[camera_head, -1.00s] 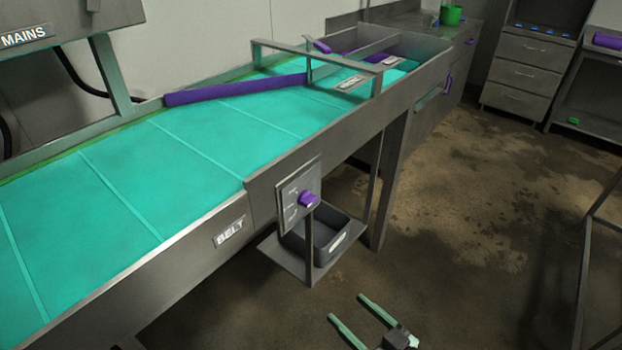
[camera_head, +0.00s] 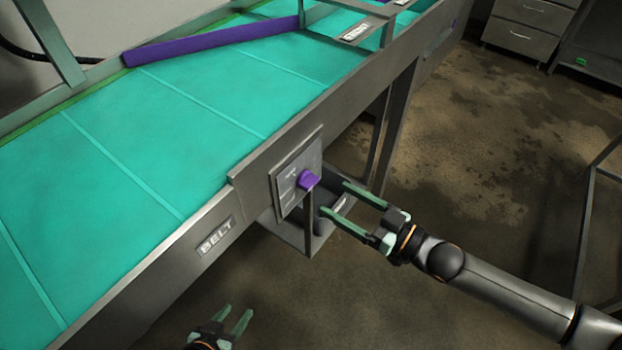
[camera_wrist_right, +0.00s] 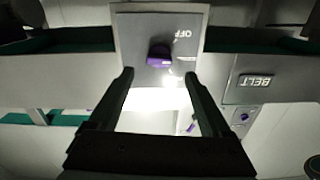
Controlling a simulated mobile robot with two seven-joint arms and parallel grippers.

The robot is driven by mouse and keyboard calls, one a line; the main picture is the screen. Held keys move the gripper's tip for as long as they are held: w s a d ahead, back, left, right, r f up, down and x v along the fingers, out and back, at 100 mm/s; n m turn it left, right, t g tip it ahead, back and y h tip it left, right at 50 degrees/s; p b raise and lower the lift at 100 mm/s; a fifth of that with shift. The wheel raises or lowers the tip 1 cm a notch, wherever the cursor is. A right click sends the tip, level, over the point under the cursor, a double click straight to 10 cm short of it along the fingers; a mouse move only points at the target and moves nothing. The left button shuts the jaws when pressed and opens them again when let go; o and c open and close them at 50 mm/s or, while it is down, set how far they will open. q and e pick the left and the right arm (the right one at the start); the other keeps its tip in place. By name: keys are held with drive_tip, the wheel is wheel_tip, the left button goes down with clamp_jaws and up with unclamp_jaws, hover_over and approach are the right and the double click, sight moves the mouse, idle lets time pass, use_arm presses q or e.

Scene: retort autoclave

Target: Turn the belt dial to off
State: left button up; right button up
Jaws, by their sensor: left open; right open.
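The belt dial is a purple knob (camera_head: 308,180) on a grey plate (camera_head: 287,172) fixed to the side of the conveyor, near the BELT label (camera_head: 215,237). In the right wrist view the knob (camera_wrist_right: 159,56) sits ahead of the fingers, with OFF lettering beside it on the plate. My right gripper (camera_head: 335,199) is open and empty, its fingers pointing at the dial and apart from it. My left gripper (camera_head: 236,318) is open and empty low in the head view, below the conveyor.
The turquoise conveyor belt (camera_head: 150,150) runs along the left, with a purple bar (camera_head: 212,42) across it. The floor to the right is mostly clear.

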sight(314, 185)
drive_tip(key=x, duration=0.8)
clamp_jaws()
idle(0.5)
